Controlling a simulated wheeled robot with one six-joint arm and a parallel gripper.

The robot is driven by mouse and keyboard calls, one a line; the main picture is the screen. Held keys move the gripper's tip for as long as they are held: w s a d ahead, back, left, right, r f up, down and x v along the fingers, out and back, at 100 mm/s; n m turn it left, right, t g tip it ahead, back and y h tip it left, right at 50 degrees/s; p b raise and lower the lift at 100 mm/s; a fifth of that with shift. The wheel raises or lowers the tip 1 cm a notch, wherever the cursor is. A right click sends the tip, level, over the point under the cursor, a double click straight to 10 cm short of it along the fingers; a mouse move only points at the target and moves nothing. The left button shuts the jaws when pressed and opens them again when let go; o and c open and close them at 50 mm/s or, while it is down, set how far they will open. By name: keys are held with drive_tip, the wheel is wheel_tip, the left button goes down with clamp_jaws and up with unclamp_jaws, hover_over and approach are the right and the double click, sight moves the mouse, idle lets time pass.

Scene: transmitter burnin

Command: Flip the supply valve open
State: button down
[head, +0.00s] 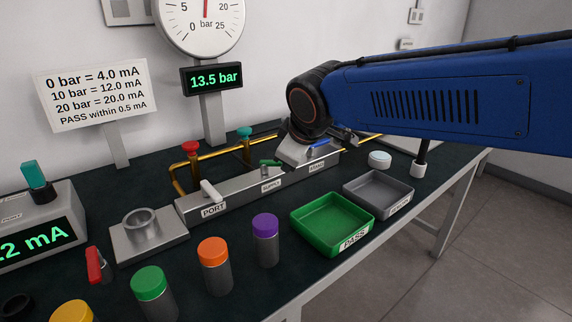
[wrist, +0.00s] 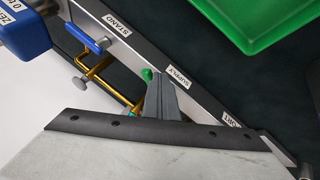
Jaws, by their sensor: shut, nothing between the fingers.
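The supply valve has a small green handle (head: 270,162) on the grey manifold (head: 235,192), above the SUPPLY label. The handle lies across the manifold between the PORT and STAND positions in the head view. In the wrist view part of the green handle (wrist: 147,74) shows beside the tip of my gripper (wrist: 159,76). My gripper's fingers are together with nothing between them, and they point at the SUPPLY label area. Whether they touch the handle I cannot tell. In the head view the fingers are hard to make out below my blue arm.
A white lever (head: 210,191) sits at PORT and a blue lever (head: 318,144) at STAND. Brass pipes with a red knob (head: 191,147) and a teal knob (head: 244,132) run behind. A green PASS tray (head: 331,241) and grey tray (head: 379,207) stand in front. The display (head: 213,80) reads 13.5 bar.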

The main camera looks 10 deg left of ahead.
drive_tip(key=shift+w+n+g+y, duration=0.35)
drive_tip(key=shift+w+n, duration=0.35)
drive_tip(key=shift+w, duration=0.65)
drive_tip(key=shift+w+n+g+y, duration=0.3)
drive_tip(key=shift+w+n, duration=0.4)
drive_tip(key=shift+w, duration=0.65)
drive_tip(key=shift+w+a+r, duration=0.15)
drive_tip(key=shift+w, duration=0.05)
